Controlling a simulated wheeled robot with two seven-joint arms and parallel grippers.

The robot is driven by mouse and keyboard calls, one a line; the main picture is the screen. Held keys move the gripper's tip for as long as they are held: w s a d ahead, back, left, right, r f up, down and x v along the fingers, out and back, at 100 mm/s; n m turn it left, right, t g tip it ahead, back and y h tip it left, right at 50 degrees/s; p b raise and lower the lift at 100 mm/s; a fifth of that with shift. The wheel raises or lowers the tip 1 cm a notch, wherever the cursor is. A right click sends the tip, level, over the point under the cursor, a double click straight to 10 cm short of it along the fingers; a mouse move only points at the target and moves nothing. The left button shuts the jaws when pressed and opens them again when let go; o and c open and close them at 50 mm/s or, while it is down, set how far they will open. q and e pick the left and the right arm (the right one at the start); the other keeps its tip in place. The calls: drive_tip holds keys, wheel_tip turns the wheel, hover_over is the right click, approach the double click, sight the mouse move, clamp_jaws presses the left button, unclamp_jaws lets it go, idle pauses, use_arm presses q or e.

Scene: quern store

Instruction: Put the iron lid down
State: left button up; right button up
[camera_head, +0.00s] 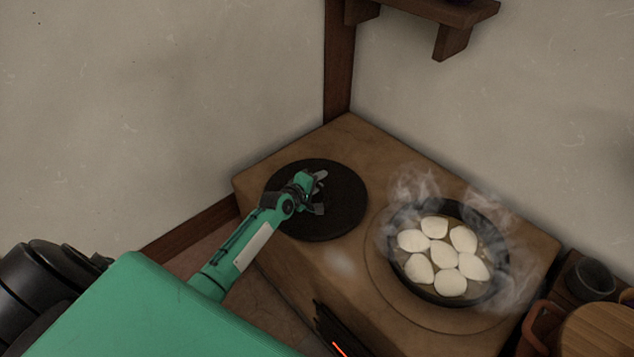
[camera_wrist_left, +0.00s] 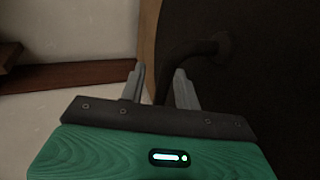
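The iron lid (camera_head: 346,200) is a round black disc that appears to lie flat on the left end of the clay stove top (camera_head: 348,135). My left gripper (camera_head: 319,192) is over the lid's middle with its two fingers spread. In the left wrist view, the lid (camera_wrist_left: 280,85) fills the dark right side. Its curved handle (camera_wrist_left: 190,50) bends down between the separated fingertips (camera_wrist_left: 159,72), with room beside it. The fingers partly hide the handle. My right gripper is not in view.
A steaming pan (camera_head: 408,284) with several white rounds stands on the stove's right part. Walls close off the back corner, and a wooden shelf (camera_head: 425,14) juts out above. A dark cup (camera_head: 590,278) and a wooden round (camera_head: 600,333) are at lower right.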

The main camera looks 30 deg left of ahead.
use_arm(q)
drive_tip(key=p+v, duration=0.1)
drive_tip(key=v, duration=1.1)
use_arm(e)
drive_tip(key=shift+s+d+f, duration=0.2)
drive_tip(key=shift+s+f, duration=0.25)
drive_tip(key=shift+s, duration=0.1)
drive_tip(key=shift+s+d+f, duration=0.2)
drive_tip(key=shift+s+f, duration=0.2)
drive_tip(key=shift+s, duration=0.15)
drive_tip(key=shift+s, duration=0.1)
